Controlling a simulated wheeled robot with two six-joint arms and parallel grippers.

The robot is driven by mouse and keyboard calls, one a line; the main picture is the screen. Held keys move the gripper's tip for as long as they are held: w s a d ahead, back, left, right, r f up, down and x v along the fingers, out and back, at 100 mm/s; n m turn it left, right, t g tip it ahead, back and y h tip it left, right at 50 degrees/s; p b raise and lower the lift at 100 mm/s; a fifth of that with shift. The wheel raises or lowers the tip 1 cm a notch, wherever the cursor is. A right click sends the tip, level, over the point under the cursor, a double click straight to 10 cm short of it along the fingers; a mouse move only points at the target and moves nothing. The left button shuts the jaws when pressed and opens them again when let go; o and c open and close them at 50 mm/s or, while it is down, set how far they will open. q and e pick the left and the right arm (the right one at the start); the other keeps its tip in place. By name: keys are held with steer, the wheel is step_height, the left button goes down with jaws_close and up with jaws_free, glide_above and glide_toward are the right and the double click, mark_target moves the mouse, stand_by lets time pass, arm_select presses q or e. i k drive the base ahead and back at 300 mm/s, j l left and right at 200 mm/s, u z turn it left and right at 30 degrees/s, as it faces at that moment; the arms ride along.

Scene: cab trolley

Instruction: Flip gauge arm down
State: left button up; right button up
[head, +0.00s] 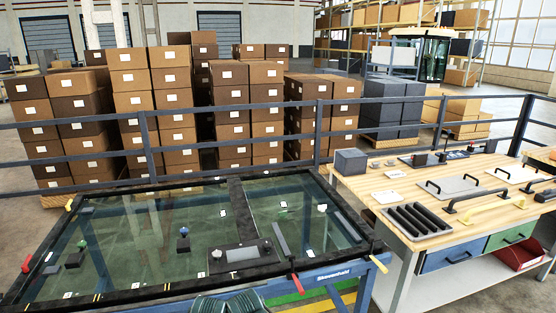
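A blue trolley frame with a black-rimmed glass panel (150,215) fills the lower left of the head view. On or beneath the glass are a dark console with a grey screen (242,253), a blue-knobbed lever (183,240) and a slanted dark bar (281,238). A red handle (297,283) hangs at the front rim, and a yellow handle (378,266) sits at the right corner. Another red handle (26,263) is at the left rim. I cannot tell which part is the gauge arm or how it stands. Neither gripper shows in the head view.
A wooden workbench (440,229) on the right carries a grey box (350,161), a black ribbed tray (416,220) and several handled plates. A dark railing (235,142) runs behind, with stacked cartons beyond. A dark green ribbed thing (231,304) shows at the bottom edge.

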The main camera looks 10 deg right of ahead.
mark_target(449, 131)
steer(key=i+l+z, duration=0.1)
steer(key=l, duration=0.55)
steer(key=i+l+z, duration=0.1)
steer(key=i+l, duration=0.2)
steer(key=l, duration=0.3)
steer(key=i+l+z, duration=0.15)
steer(key=l, duration=0.45)
steer(key=i+l+z, duration=0.1)
steer(key=i+l, duration=0.25)
steer(key=l, duration=0.25)
steer(key=i+l+z, duration=0.1)
steer(key=i+l, duration=0.2)
steer(key=l, duration=0.25)
steer(key=i+l+z, duration=0.1)
steer(key=i+l, duration=0.2)
steer(key=l, duration=0.25)
steer(key=i+l+z, duration=0.15)
steer(key=i+l, duration=0.15)
steer(key=l, duration=0.2)
steer(key=i+l+z, duration=0.1)
steer(key=i+l, duration=0.25)
steer(key=i+l+u, duration=0.3)
steer(key=l+u, duration=0.2)
steer(key=l, duration=1.1)
steer(key=l+u, duration=0.5)
steer(key=l, duration=1.1)
steer(key=i, duration=0.05)
